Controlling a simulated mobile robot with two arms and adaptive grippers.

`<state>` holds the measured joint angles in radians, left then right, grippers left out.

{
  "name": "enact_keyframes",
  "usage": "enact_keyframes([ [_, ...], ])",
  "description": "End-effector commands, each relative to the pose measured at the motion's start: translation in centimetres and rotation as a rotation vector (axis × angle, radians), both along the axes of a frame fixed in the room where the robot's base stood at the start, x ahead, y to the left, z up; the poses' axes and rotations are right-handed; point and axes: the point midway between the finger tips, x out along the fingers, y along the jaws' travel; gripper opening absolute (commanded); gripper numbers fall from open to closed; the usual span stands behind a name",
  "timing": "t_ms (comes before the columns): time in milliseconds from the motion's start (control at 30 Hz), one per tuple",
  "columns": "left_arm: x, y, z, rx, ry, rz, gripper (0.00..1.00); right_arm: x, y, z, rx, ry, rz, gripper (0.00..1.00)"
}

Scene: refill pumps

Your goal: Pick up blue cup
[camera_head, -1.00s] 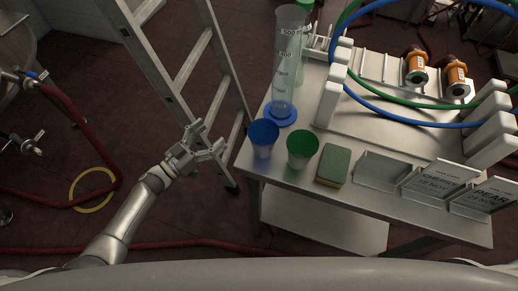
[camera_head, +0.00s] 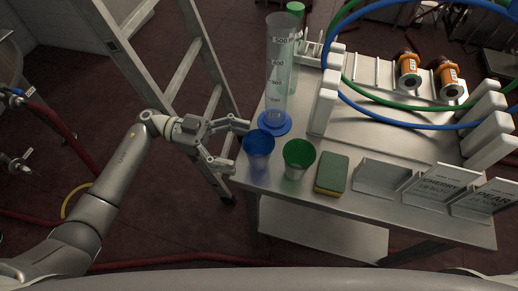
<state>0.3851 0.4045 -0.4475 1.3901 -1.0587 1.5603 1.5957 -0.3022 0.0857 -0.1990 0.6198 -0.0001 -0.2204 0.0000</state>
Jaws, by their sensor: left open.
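The blue cup (camera_head: 258,150) stands upright near the left front corner of the steel table (camera_head: 272,202), in the head view. The green cup (camera_head: 298,158) stands upright just to its right. My left gripper (camera_head: 241,146) reaches in from the left at the table's left edge. Its jaws are open, with one finger toward the back and one toward the front of the blue cup's left side. I cannot tell whether a finger touches the cup. My right gripper does not show.
A clear measuring cylinder (camera_head: 281,75) on a blue base stands behind the cups. A green and yellow sponge (camera_head: 331,174) lies right of the green cup. CHERRY and PEAR label stands (camera_head: 434,186) line the front edge. A ladder (camera_head: 186,65) stands left of the table.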

Motion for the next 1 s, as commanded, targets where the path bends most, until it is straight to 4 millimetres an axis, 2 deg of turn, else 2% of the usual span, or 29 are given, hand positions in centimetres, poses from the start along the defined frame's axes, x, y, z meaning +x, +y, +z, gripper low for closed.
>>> enact_keyframes([
  [267, -0.8, -3.2, 0.8, -0.006, 0.001, 0.000, 0.85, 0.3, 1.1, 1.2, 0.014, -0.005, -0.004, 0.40],
  [400, -1.3, -4.8, 0.6, -0.003, 0.003, 0.001, 0.85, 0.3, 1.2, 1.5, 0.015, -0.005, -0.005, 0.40],
  [700, -1.4, -5.2, 0.4, -0.001, 0.001, 0.002, 0.85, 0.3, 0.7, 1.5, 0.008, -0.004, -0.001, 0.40],
  [967, -1.4, -5.2, 0.4, -0.001, 0.001, 0.002, 0.52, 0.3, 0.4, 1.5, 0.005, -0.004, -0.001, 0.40],
  [1000, -1.4, -5.2, 0.4, -0.001, 0.001, 0.002, 0.51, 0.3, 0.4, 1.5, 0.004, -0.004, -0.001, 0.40],
])
